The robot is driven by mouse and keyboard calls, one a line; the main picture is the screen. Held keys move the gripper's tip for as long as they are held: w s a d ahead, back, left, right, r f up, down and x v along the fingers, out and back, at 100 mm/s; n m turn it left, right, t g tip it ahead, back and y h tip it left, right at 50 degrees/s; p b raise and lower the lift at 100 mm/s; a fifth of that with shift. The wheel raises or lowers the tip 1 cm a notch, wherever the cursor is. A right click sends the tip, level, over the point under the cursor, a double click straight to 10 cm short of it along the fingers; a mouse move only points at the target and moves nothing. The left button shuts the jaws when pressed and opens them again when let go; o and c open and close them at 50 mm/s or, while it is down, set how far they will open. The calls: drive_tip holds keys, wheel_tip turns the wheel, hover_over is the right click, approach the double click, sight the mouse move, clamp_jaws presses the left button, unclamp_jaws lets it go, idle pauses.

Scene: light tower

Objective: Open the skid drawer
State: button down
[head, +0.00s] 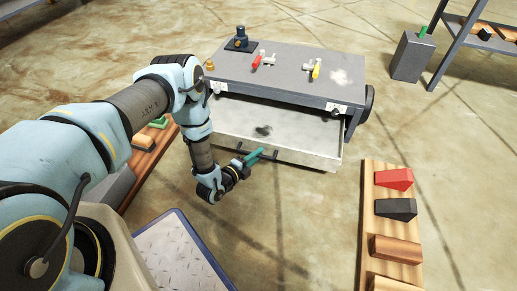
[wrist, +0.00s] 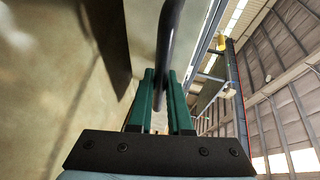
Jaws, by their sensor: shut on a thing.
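The skid drawer (head: 300,138) is a pale open box under a grey bench top (head: 290,72). It stands out toward me from the bench, and a small dark object (head: 263,130) lies in it. Its dark bar handle (head: 269,153) is on the front. My gripper (head: 255,156) has teal fingers and is at the handle, shut on it. In the wrist view the dark handle bar (wrist: 168,40) runs between the green fingers of my gripper (wrist: 160,88). Part of the handle is hidden by the fingers.
On the bench top are a blue-black fitting (head: 240,40), a red-handled valve (head: 258,61) and a yellow-handled valve (head: 316,70). A wooden board (head: 369,225) with several wedges and blocks lies at right. A blue-edged metal plate (head: 180,255) is in front. Floor between is clear.

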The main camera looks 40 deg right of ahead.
drive_tip(key=c, duration=0.8)
unclamp_jaws()
drive_tip(key=shift+c, duration=0.2)
drive_tip(key=p+v, duration=0.3)
drive_tip(key=v, duration=0.7)
drive_tip(key=shift+a, duration=0.35)
